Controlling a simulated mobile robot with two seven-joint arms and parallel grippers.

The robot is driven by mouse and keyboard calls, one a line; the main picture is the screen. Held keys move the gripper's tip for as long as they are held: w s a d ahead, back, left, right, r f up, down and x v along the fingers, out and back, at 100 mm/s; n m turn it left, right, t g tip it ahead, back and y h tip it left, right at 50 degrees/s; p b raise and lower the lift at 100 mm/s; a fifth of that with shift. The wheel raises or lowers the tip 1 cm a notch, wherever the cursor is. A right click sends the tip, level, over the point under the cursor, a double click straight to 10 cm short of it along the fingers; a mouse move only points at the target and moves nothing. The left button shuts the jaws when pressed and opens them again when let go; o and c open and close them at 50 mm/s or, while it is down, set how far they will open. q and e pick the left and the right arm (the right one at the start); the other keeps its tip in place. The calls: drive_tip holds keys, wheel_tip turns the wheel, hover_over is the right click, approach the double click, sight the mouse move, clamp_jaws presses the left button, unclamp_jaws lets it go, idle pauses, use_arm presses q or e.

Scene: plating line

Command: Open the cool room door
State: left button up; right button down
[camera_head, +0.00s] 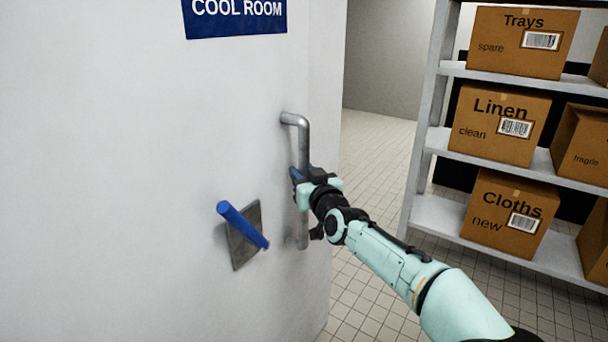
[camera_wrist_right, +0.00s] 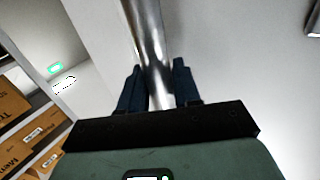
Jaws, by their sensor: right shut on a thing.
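The white cool room door (camera_head: 120,170) fills the left of the head view, with a blue "COOL ROOM" sign (camera_head: 236,15) near the top. A vertical metal pull bar (camera_head: 303,135) is on the door's right part. A blue lever (camera_head: 242,225) on a grey plate (camera_head: 243,262) sits to its left, tilted down to the right. My right gripper (camera_head: 300,180) is shut on the pull bar at about its middle. In the right wrist view the bar (camera_wrist_right: 148,35) passes between the two dark fingers (camera_wrist_right: 158,85). My left gripper is not in view.
A grey shelf unit (camera_head: 428,145) stands at the right with cardboard boxes, including Trays (camera_head: 520,45), Linen (camera_head: 500,125) and Cloths (camera_head: 505,220). Tiled floor (camera_head: 375,160) lies open between door and shelf. A green sign (camera_wrist_right: 55,68) shows in the wrist view.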

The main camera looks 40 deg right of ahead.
drive_tip(key=shift+d+f, duration=0.1)
idle(0.3)
drive_tip(key=c, duration=0.9)
unclamp_jaws()
drive_tip(key=shift+c, duration=0.2)
drive_tip(key=shift+s, duration=0.1)
drive_tip(key=b+v, duration=0.1)
drive_tip(key=v, duration=1.2)
drive_tip(key=shift+s, duration=0.1)
